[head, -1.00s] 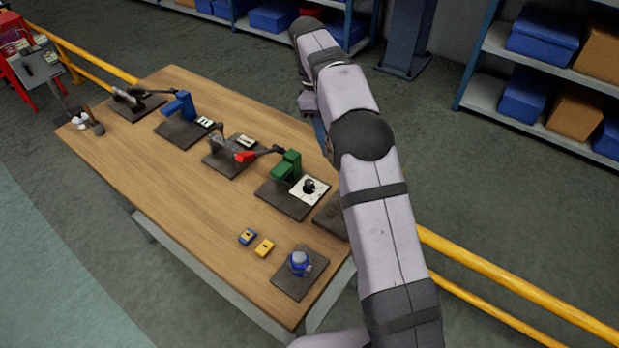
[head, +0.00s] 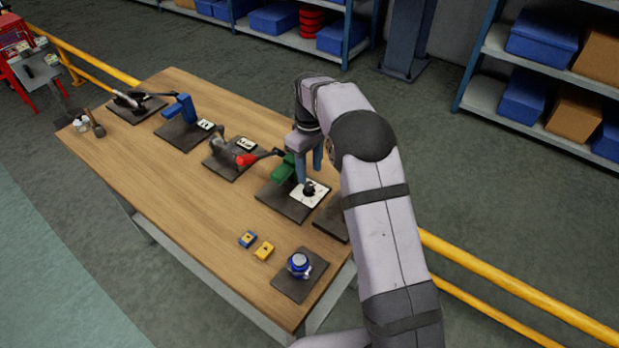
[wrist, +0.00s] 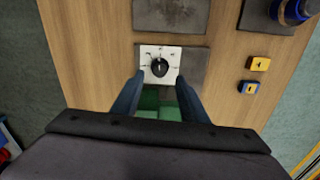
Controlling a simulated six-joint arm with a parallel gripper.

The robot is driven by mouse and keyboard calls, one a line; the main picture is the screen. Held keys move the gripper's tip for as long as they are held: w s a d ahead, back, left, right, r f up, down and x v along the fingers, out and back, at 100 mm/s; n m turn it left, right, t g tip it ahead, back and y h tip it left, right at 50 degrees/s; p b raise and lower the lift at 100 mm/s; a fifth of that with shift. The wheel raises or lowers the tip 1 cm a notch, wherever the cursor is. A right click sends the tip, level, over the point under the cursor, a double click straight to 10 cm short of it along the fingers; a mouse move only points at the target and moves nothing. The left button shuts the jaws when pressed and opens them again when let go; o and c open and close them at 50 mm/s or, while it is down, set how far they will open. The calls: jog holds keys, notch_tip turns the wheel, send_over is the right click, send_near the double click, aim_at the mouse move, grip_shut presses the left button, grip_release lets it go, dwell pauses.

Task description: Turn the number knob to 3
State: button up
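The number knob (wrist: 159,67) is a black round knob with a light pointer line, on a white dial plate (wrist: 176,53). In the wrist view its pointer looks roughly upright in the picture; the numbers are too small to read. In the head view the knob (head: 309,189) sits on the white plate (head: 320,197) beside a green block (head: 283,171). My gripper (wrist: 160,76) is open, with its two blue fingers apart on either side of the knob's near edge. In the head view my gripper (head: 309,180) is above the plate, fingers pointing down. Contact with the knob cannot be told.
A blue block (head: 247,239) and a yellow block (head: 264,250) lie on the wooden table. A blue round part (head: 299,263) sits on a dark plate at the near corner. A red-ended lever (head: 246,160) stands left of the green block. The table's front left is clear.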

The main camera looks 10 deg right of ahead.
aim_at(309, 185)
jog(key=shift+f+p, duration=0.8)
jog(key=shift+f, duration=1.7)
grip_shut()
jog(key=shift+m, duration=0.6)
jog(key=shift+r, duration=0.1)
grip_release()
